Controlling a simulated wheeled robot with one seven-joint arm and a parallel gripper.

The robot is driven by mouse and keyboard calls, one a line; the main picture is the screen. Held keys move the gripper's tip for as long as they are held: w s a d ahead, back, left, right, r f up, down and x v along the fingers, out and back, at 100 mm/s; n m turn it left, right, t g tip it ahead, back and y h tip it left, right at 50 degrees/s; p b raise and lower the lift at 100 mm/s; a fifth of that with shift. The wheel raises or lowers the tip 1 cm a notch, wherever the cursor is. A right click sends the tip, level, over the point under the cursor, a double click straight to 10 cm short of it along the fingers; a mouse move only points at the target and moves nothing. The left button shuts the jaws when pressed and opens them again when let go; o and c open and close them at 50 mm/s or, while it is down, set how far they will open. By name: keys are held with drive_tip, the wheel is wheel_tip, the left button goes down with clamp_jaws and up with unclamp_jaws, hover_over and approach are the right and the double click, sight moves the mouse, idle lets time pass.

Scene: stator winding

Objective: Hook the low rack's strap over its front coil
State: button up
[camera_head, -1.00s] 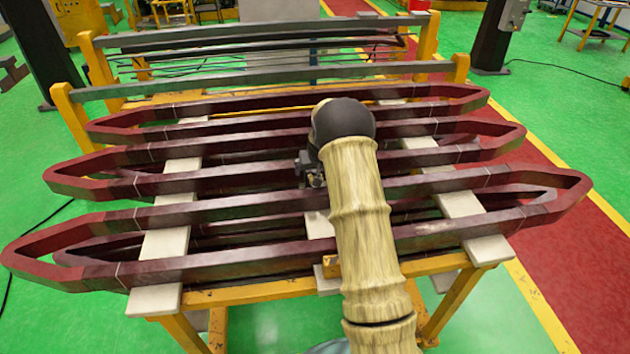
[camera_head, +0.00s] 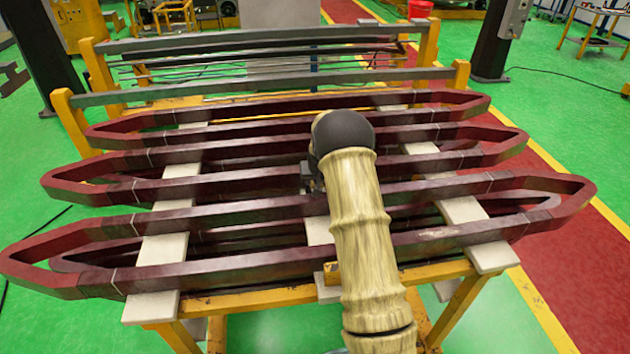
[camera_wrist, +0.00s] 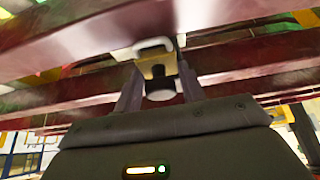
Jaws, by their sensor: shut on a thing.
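The low rack (camera_head: 245,298) is a yellow frame carrying several dark red coils on pale boards. Its front coil (camera_head: 225,268) is a long pointed loop lying nearest me. My gripper is mostly hidden behind my arm in the head view, with a dark part of it showing above the coils. In the wrist view my gripper (camera_wrist: 157,82) is shut on a small yellow piece with white ends, which looks like the strap's end (camera_wrist: 155,66). It is close under a dark red coil bar (camera_wrist: 120,40); whether they touch I cannot tell. The rest of the strap is hidden.
A small yellow block (camera_head: 332,272) shows at the front coil beside my arm. Pale boards (camera_head: 160,250) lie crosswise under the coils. Behind stands a yellow rack with grey bars (camera_head: 270,80).

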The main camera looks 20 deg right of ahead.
drive_tip(key=shift+s, duration=0.3)
drive_tip(key=s+a+b, duration=0.2)
drive_tip(key=s+b, duration=0.1)
drive_tip(key=s, duration=0.6)
drive_tip(key=s+a+b, duration=0.2)
drive_tip(key=s+b, duration=0.1)
drive_tip(key=s, duration=0.7)
idle(2.1)
drive_tip(key=shift+s, duration=0.25)
drive_tip(key=shift+s+a+b, duration=0.2)
drive_tip(key=shift+s+b, duration=0.15)
drive_tip(key=shift+s, duration=0.65)
drive_tip(key=shift+s+a+b, duration=0.25)
drive_tip(key=shift+s+b, duration=0.15)
drive_tip(key=shift+s, duration=0.6)
drive_tip(key=shift+s+a+b, duration=0.2)
drive_tip(key=shift+s+b, duration=0.15)
drive_tip(key=shift+s, duration=0.65)
drive_tip(key=o, duration=1.8)
drive_tip(key=shift+r+p, duration=2.9)
drive_tip(key=shift+r, duration=0.65)
